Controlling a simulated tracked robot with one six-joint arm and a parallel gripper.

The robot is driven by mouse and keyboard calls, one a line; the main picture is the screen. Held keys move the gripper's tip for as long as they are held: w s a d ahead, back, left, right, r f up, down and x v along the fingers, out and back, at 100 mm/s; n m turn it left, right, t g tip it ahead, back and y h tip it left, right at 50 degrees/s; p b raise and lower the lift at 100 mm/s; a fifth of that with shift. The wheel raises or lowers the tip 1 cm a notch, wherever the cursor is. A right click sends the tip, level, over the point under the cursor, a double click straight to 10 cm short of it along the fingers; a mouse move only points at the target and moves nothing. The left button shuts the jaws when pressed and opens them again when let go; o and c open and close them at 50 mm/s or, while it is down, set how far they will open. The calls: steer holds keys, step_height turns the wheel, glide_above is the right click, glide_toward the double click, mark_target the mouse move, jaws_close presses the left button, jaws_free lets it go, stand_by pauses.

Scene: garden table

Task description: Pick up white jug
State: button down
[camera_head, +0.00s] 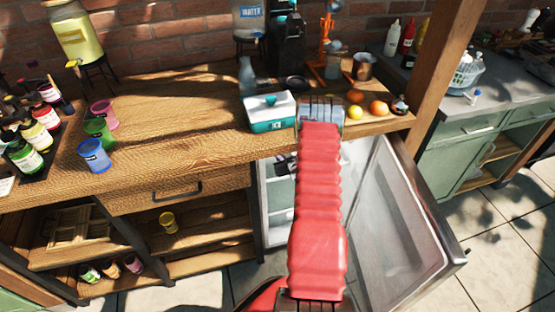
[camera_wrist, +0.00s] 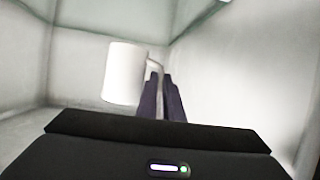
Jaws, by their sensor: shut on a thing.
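The white jug (camera_wrist: 124,74) shows in the wrist view as a plain white cylinder, left of my gripper's fingers. Its thin handle reaches right toward the fingertips. My gripper (camera_wrist: 160,82) has its dark fingers close together on the handle. Pale walls surround the jug, like the inside of a fridge. In the head view my red arm covers the middle of the picture, and neither the jug nor my fingertips can be made out there.
The open fridge (camera_head: 273,222) stands under the wooden table (camera_head: 170,120), its door (camera_head: 400,225) swung out to the right. A teal and white box (camera_head: 270,112), a lemon (camera_head: 355,112) and oranges (camera_head: 378,108) are on the table near my arm. Coloured cups stand at left.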

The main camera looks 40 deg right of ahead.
steer(key=shift+r, duration=0.45)
